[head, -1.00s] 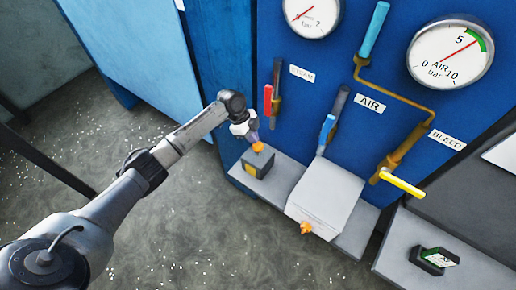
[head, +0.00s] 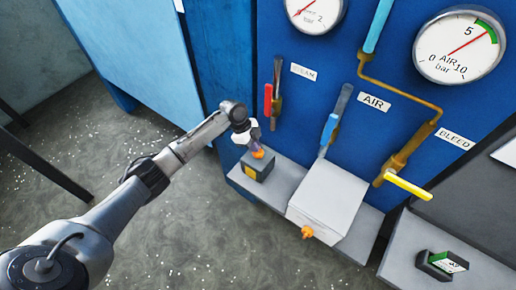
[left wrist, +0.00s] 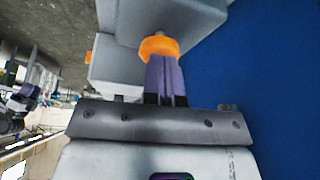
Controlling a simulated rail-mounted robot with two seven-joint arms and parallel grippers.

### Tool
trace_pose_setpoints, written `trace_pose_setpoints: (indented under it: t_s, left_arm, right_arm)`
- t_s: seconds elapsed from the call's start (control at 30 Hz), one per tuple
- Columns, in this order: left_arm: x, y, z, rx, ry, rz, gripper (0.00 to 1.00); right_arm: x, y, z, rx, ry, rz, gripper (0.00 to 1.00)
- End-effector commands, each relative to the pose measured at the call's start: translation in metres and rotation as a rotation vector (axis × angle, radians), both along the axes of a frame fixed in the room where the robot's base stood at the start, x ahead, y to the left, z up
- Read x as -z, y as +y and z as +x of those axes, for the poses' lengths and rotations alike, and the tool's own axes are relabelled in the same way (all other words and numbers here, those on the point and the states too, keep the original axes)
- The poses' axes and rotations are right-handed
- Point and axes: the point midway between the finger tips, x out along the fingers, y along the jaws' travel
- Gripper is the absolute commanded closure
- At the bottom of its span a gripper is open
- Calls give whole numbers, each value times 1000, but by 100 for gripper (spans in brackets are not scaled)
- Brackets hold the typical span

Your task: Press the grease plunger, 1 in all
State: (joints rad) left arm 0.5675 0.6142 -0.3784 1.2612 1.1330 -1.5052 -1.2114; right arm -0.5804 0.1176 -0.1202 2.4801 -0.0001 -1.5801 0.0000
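The grease plunger looks to be the orange cap (head: 258,154) on top of a small dark grey box (head: 258,168) with a yellow label. It also shows in the left wrist view as an orange cap (left wrist: 158,46) on the grey box. My left gripper (head: 256,146) points down onto the cap from above. In the left wrist view its purple fingers (left wrist: 166,72) are together, with nothing visible between them. Their tips meet the orange cap and hide part of it. My right gripper is not in view.
The box stands on a grey ledge (head: 277,192) before a blue panel with gauges and levers. A white box (head: 327,197) with an orange knob (head: 307,232) stands to its right. A red lever (head: 268,100) and blue lever (head: 328,130) hang above the ledge.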

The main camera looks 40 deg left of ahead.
Motion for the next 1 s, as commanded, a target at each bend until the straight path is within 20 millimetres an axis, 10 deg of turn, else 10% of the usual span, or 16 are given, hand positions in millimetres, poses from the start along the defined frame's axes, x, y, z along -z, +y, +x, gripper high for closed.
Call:
trace_pose_setpoints:
  t_s: [1.0]
  left_arm:
    - [-5, 32, -8, 0, 1, 2, 100]
  right_arm:
    - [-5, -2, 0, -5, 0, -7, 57]
